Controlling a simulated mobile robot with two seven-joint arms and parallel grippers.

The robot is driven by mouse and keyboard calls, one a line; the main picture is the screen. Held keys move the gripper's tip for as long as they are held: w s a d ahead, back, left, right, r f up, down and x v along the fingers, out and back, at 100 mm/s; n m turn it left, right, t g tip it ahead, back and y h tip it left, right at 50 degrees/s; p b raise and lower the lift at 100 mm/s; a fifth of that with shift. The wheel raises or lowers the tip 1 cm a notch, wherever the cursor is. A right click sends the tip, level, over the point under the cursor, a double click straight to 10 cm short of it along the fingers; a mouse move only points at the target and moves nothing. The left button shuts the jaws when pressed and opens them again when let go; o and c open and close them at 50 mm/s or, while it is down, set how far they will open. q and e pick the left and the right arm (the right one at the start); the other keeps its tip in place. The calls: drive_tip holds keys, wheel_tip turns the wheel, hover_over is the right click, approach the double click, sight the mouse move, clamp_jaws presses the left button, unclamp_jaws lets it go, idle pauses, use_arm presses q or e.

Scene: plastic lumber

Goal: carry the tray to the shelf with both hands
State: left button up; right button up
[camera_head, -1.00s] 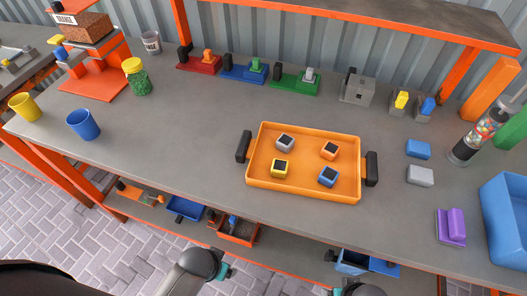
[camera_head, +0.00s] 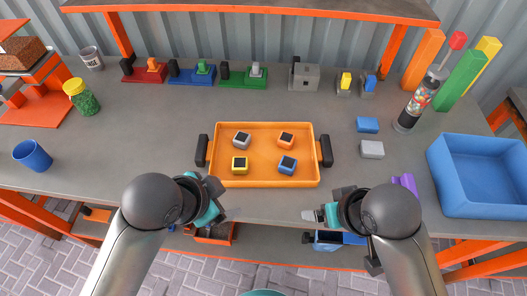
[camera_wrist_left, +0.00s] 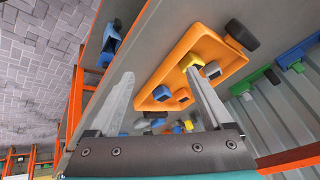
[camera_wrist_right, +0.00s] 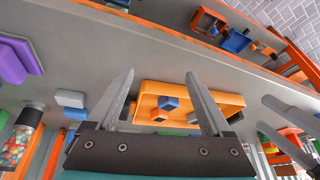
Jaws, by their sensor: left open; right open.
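The orange tray (camera_head: 263,183) lies flat on the grey workbench, with black handles at its left (camera_head: 202,150) and right (camera_head: 325,150) ends. It holds small grey, orange, yellow and blue blocks with dark tops. The tray also shows in the left wrist view (camera_wrist_left: 167,60) and the right wrist view (camera_wrist_right: 232,100). My left gripper (camera_head: 217,197) is open and empty, nearer than the tray's left handle. My right gripper (camera_head: 322,205) is open and empty, nearer than the right handle. Neither touches the tray. A raised grey shelf (camera_head: 270,8) with an orange edge runs along the back.
A blue bin (camera_head: 480,205) stands at the right, near a purple piece (camera_head: 404,184). Blue (camera_head: 367,125) and grey (camera_head: 372,149) blocks lie right of the tray. Coloured fixtures line the back. A blue cup (camera_head: 32,155) stands far left.

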use_arm(q)
drive_tip(key=w+d+r+m, duration=0.3)
drive_tip(key=w+d+m, duration=0.1)
drive_tip(key=m, duration=0.5)
use_arm(e)
drive_tip(key=w+a+r, duration=0.2)
drive_tip(key=w+r, duration=0.1)
drive_tip(key=w, duration=0.2)
use_arm(q)
drive_tip(key=m+y, duration=0.3)
drive_tip(key=m, duration=1.3)
approach(204, 147)
drive_tip(key=w+v, duration=0.1)
drive_tip(key=v, duration=0.4)
use_arm(e)
drive_tip(key=m+h, duration=0.1)
drive_tip(key=m, duration=0.1)
approach(325, 147)
drive_tip(key=v, duration=0.5)
use_arm(q)
drive_tip(key=shift+a+r+g, duration=0.1)
drive_tip(key=shift+r+g, duration=0.05)
drive_tip(key=shift+g, duration=0.25)
use_arm(e)
drive_tip(key=shift+s+a, duration=0.1)
drive_tip(key=shift+a, duration=0.2)
drive_tip(key=shift+f, duration=0.1)
